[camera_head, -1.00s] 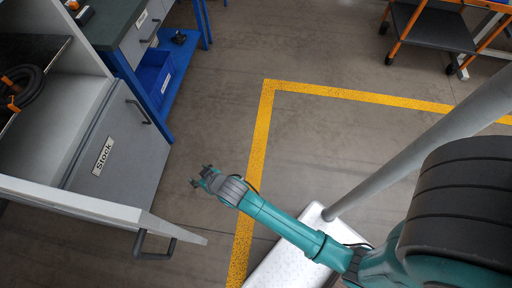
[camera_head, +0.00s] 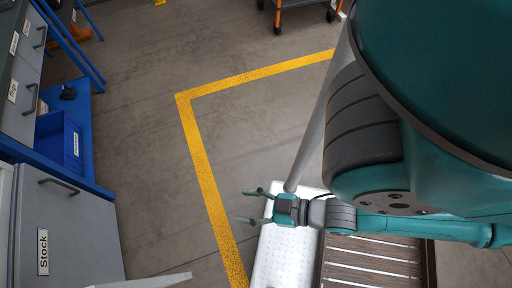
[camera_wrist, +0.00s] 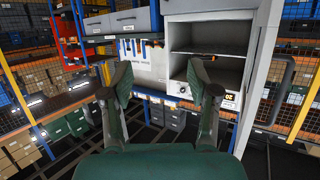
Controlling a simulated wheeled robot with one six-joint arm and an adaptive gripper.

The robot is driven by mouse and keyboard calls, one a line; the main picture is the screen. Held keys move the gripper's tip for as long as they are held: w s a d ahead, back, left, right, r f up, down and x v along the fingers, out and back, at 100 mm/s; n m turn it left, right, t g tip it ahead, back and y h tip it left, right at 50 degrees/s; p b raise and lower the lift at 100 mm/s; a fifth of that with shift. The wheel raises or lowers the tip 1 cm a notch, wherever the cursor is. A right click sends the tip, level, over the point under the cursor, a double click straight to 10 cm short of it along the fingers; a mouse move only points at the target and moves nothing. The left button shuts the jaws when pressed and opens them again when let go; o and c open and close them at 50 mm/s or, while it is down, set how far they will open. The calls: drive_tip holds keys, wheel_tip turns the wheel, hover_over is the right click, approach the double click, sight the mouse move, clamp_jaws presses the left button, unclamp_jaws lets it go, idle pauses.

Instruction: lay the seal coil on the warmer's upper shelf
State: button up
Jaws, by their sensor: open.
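My gripper (camera_head: 243,206) is open and empty in the head view, its two fingers apart above the floor. In the wrist view my gripper (camera_wrist: 158,80) also shows open, with nothing between its fingers. Beyond the fingers in the wrist view stands a pale open-fronted cabinet (camera_wrist: 255,70) with a dark inside, a shelf (camera_wrist: 225,54) and a marked panel below. I cannot tell for sure whether it is the warmer. A small orange spot shows on that shelf, too small to identify. The seal coil cannot be made out now in either view.
In the head view a grey cabinet front labelled Stock (camera_head: 80,235) stands at the lower left, beside a blue bench with a blue bin (camera_head: 60,140). A pale panel edge (camera_head: 145,282) juts in at the bottom. A yellow line (camera_head: 205,170) marks the clear floor. An orange-framed cart (camera_head: 295,6) stands far off.

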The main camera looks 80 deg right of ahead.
drive_tip(key=r, duration=0.1)
drive_tip(key=s+r, duration=0.2)
drive_tip(key=r, duration=0.1)
drive_tip(key=shift+s+d, duration=0.1)
drive_tip(key=shift+d, duration=0.05)
